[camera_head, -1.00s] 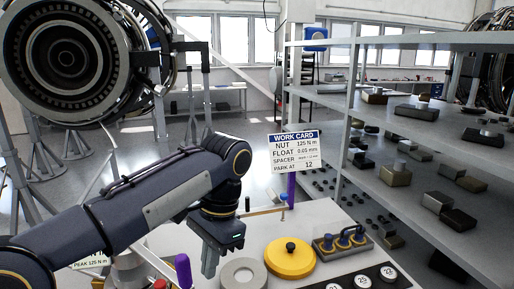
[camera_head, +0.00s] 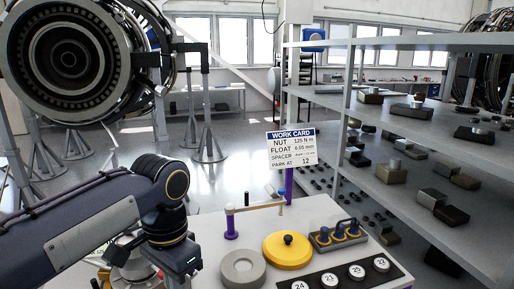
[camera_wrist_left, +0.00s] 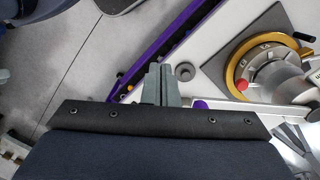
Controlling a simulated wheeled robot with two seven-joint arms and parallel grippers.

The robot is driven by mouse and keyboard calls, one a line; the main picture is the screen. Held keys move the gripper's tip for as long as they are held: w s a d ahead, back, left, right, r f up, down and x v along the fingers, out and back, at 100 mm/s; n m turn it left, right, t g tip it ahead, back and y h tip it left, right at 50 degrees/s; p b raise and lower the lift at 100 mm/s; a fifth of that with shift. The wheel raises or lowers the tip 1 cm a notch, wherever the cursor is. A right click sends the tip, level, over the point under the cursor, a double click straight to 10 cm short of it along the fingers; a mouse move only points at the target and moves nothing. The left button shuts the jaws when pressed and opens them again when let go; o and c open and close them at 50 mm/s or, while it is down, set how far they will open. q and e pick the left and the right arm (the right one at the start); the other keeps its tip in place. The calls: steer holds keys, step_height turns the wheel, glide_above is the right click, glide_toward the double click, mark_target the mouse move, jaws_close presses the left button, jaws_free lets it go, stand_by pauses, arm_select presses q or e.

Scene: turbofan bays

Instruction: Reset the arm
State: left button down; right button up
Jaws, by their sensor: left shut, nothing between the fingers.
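My left arm (camera_head: 95,222) comes in from the left in the head view, over the left end of the white bench (camera_head: 212,222). Its wrist points down. My left gripper (camera_wrist_left: 160,84) shows in the left wrist view, with its two grey fingers together and nothing between them. A purple-edged bench side and a gold-ringed round fixture (camera_wrist_left: 268,62) lie below it, the fixture to the right of the fingers. In the head view the fingertips are cut off or hidden at the bottom. My right gripper is in neither view.
A work card (camera_head: 291,149) stands behind. Shelves (camera_head: 425,120) fill the right; an engine (camera_head: 68,60) hangs upper left.

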arm_select(q)
steer(key=s+a+f+n+t+h, duration=0.2)
steer(key=s+a+f+n+t, duration=0.1)
steer(key=s+f, duration=0.3)
steer(key=s+a+f+n+t+h, duration=0.2)
steer(key=s+f+n, duration=0.3)
steer(key=s, duration=0.3)
steer(key=shift+a+f+n+t, duration=0.4)
steer(key=shift+a+n+t, duration=0.15)
steer(key=shift+t, duration=0.15)
